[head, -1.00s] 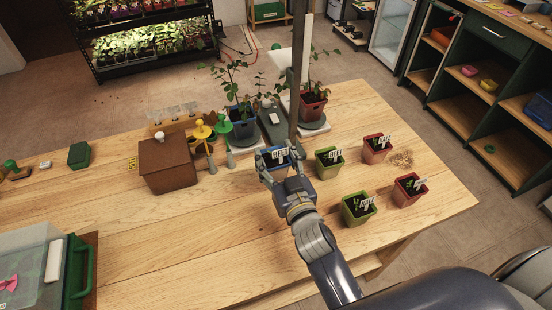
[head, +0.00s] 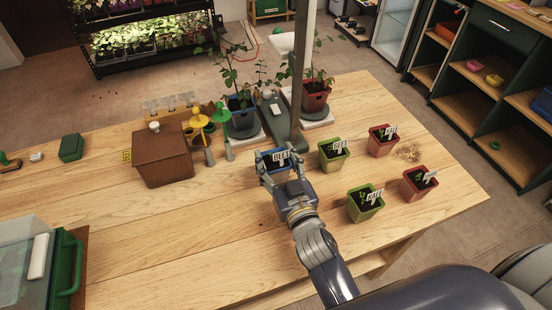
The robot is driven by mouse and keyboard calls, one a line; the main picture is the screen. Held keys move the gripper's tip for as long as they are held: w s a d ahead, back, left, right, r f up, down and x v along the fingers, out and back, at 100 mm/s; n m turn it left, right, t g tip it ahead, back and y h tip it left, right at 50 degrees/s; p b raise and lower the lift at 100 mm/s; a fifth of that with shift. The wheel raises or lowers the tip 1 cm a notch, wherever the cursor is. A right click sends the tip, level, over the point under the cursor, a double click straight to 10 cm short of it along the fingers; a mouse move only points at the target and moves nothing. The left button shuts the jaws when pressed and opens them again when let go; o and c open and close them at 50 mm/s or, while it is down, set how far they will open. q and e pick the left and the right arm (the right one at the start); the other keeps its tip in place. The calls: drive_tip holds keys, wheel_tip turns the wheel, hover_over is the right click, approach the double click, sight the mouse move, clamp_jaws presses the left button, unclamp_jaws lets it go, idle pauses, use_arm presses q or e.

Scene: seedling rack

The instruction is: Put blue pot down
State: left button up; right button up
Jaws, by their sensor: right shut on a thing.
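The small blue pot (head: 268,168) with dark soil and a white label is near the middle of the wooden table (head: 210,220). My right gripper (head: 274,170) is shut on it from the near side, and the pot looks upright. I cannot tell whether its base touches the table, since the gripper hides the lower part. My left gripper is not in view.
Two green pots (head: 333,154) (head: 365,203) and two red pots (head: 382,140) (head: 418,182) stand to the right. A brown box (head: 162,160) stands to the left. Behind is a balance scale (head: 283,135) with larger potted plants.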

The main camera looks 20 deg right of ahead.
drive_tip(key=o, duration=1.1)
drive_tip(key=shift+f, duration=0.3)
drive_tip(key=shift+o, duration=0.2)
drive_tip(key=shift+s+f, duration=0.1)
drive_tip(key=shift+r, duration=0.25)
drive_tip(key=shift+r+p, duration=0.6)
drive_tip(key=shift+p, duration=0.1)
drive_tip(key=s+b, duration=0.2)
drive_tip(key=s, duration=0.9)
drive_tip(key=shift+s+d+b, duration=0.15)
drive_tip(key=shift+s+b, duration=0.25)
